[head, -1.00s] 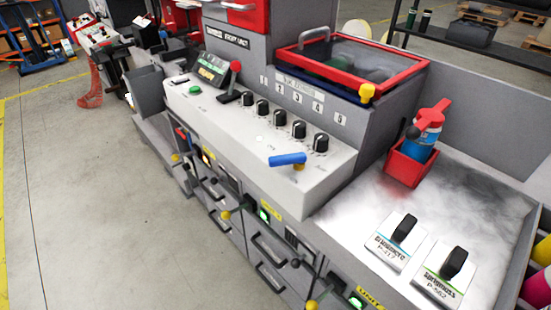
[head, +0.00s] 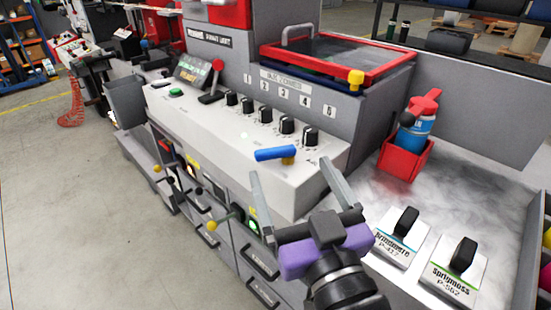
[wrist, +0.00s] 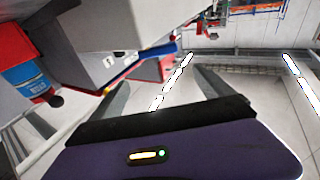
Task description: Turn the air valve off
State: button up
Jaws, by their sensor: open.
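The air valve looks to be the blue lever handle (head: 275,154) on a short brass-coloured stem at the right front of the white sloped control panel (head: 230,140). The handle lies roughly along the panel's length. A blue bar, likely the same handle, also shows in the wrist view (wrist: 158,52). My gripper (head: 289,169) has a purple body and two grey fingers spread wide. It is open and empty, with the fingertips reaching toward the panel's front right edge, one to each side of the handle in the head view. I see no contact with the handle.
A row of black knobs (head: 266,115) and a red-topped lever (head: 215,80) are on the panel. A red holder (head: 399,161) with a blue bottle (head: 416,130) stands at right. Two labelled plates with black handles (head: 398,239) lie on the metal tray. Drawers line the front.

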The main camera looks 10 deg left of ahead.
aim_at(277, 155)
jog(key=shift+w+a+f+g+h, duration=0.4)
jog(key=shift+w+a+f+g, duration=0.1)
jog(key=shift+w, duration=0.15)
jog(key=shift+w+f, duration=0.15)
jog(key=shift+f, duration=0.05)
jog(key=shift+w+a, duration=0.1)
jog(key=shift+w, duration=0.15)
jog(key=shift+x, duration=3.55)
jog(key=shift+f, duration=0.2)
jog(key=c, duration=1.4)
jog(key=shift+o, duration=0.2)
